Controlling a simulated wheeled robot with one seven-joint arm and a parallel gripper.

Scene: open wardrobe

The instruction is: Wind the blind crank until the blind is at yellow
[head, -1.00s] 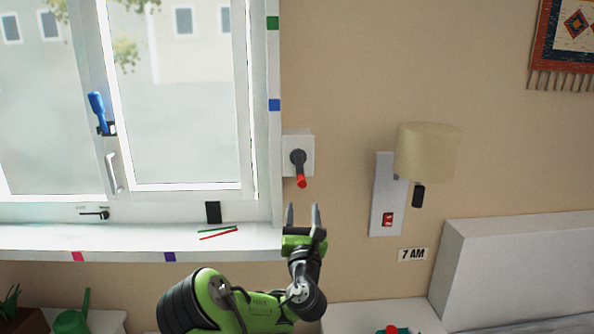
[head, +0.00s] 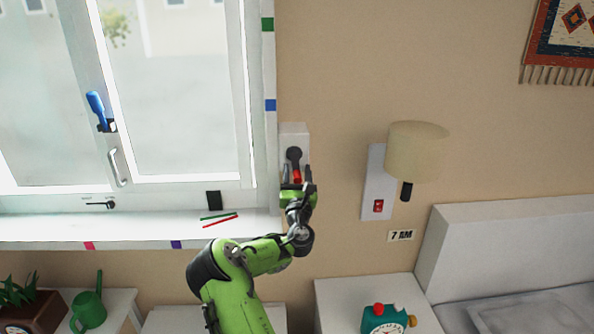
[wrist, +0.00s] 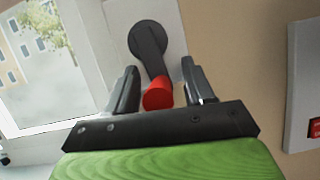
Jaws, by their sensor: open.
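The blind crank (head: 294,155) is a dark arm with a red knob (head: 297,176), on a white wall box (head: 296,130) right of the window. The crank arm hangs downward. My gripper (head: 297,172) is at the crank. In the wrist view, my open gripper (wrist: 160,85) has one finger on each side of the red knob (wrist: 158,93), with gaps on both sides. The frame's right edge carries a green mark (head: 267,24) and a blue mark (head: 270,105). The sill has a pink mark (head: 89,245) and a purple mark (head: 176,244). I see no yellow mark and no blind.
A wall lamp (head: 416,150) with a red switch (head: 378,206) is to the right of my gripper. A blue handle (head: 96,104) is on the window. Red and green sticks (head: 220,219) lie on the sill. A teal clock (head: 384,320) stands below right.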

